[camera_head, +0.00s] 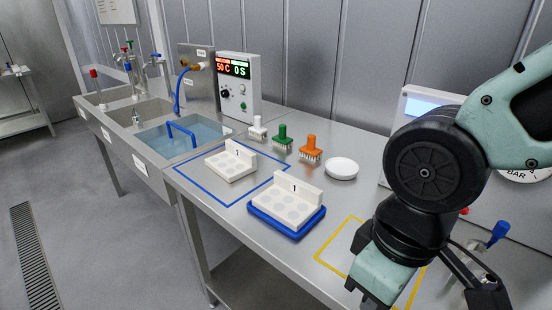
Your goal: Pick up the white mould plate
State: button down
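One white mould plate (230,169) lies inside the blue outlined square. The other white mould plate (284,208) sits on a blue tray (289,232), nearer to me. The end of my arm (385,272) hangs at the lower right, over the yellow outlined area and to the right of both plates, apart from them. I cannot make out my gripper's fingertips or whether they are open.
White, green (283,137) and orange (311,148) stamps stand behind the plates, near a round white dish (341,168). A water basin (182,137) and control box (237,87) are at left. A scale with a blue screen (432,104) is partly behind my arm.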

aim_at(292, 202)
jog(key=i+j+z, duration=0.15)
jog(key=z, duration=0.3)
jog(key=i+j+z, duration=0.1)
jog(key=j+z, duration=0.35)
jog(key=l, duration=0.1)
